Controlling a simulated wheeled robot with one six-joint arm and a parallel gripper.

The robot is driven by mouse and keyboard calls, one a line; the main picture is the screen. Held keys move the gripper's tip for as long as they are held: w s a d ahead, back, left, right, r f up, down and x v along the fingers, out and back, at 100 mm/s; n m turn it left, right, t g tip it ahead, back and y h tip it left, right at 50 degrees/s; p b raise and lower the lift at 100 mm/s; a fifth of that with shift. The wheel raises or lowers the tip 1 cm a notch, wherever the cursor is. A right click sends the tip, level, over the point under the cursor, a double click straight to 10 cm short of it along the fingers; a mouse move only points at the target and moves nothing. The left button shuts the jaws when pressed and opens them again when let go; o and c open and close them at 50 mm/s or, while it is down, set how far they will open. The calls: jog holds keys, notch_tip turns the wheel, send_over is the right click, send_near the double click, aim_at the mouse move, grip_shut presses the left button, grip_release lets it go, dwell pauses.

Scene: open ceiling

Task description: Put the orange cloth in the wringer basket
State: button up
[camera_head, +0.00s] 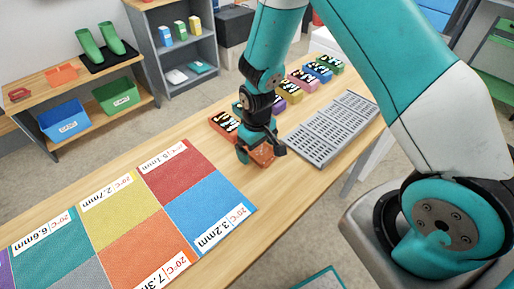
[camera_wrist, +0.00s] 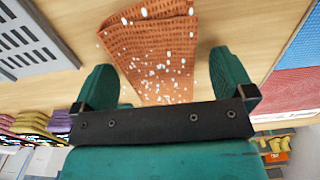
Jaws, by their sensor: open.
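The orange cloth (camera_head: 264,157) lies folded on the wooden table, below my gripper (camera_head: 261,150). In the wrist view the cloth (camera_wrist: 150,45) has a woven texture and white specks. My gripper (camera_wrist: 164,80) is open there, with one green finger on each side of the cloth's near end. I cannot tell whether the fingers touch it. In the head view, my gripper hides part of the cloth. I cannot identify a wringer basket for certain in either view.
A grey slotted rack (camera_head: 332,128) lies right of the cloth. Coloured labelled mats (camera_head: 130,215) cover the table at left. Shelves with bins (camera_head: 65,118) stand beyond the table.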

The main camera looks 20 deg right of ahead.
jog(key=c, duration=1.1)
